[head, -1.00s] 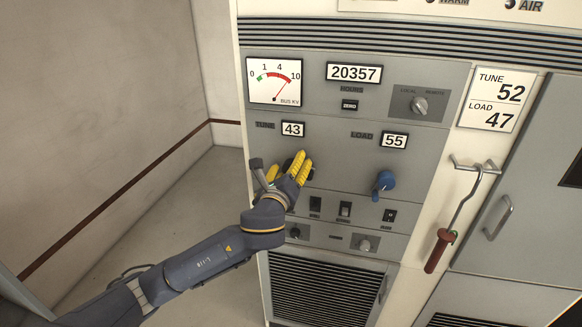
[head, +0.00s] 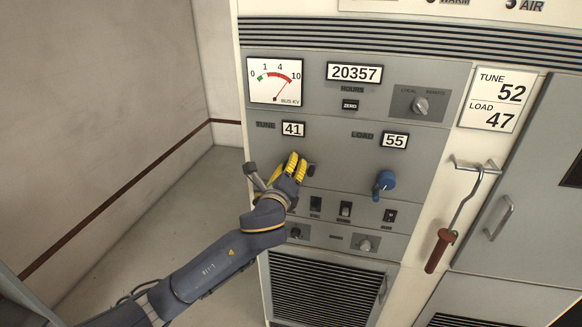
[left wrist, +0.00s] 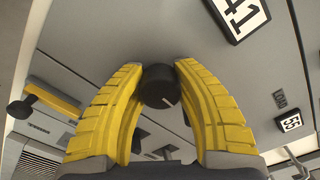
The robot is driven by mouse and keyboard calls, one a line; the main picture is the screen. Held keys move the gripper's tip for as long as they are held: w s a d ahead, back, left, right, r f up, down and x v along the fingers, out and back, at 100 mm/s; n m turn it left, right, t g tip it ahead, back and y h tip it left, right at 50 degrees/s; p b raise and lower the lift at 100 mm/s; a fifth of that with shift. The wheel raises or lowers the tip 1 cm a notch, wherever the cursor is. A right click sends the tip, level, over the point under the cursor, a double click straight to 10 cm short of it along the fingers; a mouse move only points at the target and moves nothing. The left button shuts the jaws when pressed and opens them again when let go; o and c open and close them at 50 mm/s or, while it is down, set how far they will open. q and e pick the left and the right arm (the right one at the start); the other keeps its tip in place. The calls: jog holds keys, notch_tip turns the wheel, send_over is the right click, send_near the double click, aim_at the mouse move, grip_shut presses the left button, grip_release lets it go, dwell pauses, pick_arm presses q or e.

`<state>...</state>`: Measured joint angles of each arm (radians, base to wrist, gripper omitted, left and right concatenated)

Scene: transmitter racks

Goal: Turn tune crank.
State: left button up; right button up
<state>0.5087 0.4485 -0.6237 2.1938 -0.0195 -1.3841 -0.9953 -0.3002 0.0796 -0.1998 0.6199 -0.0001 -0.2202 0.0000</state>
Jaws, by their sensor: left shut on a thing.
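The tune crank shows in the left wrist view as a dark round knob (left wrist: 160,86) with a light pointer line. My left gripper (left wrist: 158,82) has its yellow fingers on both sides of it, shut on it. In the head view my left gripper (head: 296,166) covers most of the crank under the TUNE label. The tune counter (head: 293,129) reads 41. The load counter (head: 395,141) reads 55, above the blue load crank (head: 384,182). A placard (head: 497,100) on the right reads TUNE 52, LOAD 47. My right gripper is not in view.
Several small switches (head: 345,209) sit in a row just below the cranks. A hook rod with a red handle (head: 440,250) hangs on the right of the panel. A bus kV meter (head: 274,81) is at the upper left. The floor on the left is clear.

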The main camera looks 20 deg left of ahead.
pick_arm(q)
jog(key=shift+a+n, duration=0.1)
jog(key=shift+n, duration=0.9)
jog(key=o, duration=1.3)
jog(key=s, duration=1.2)
jog(key=shift+d, duration=0.3)
jog(key=shift+w, duration=0.1)
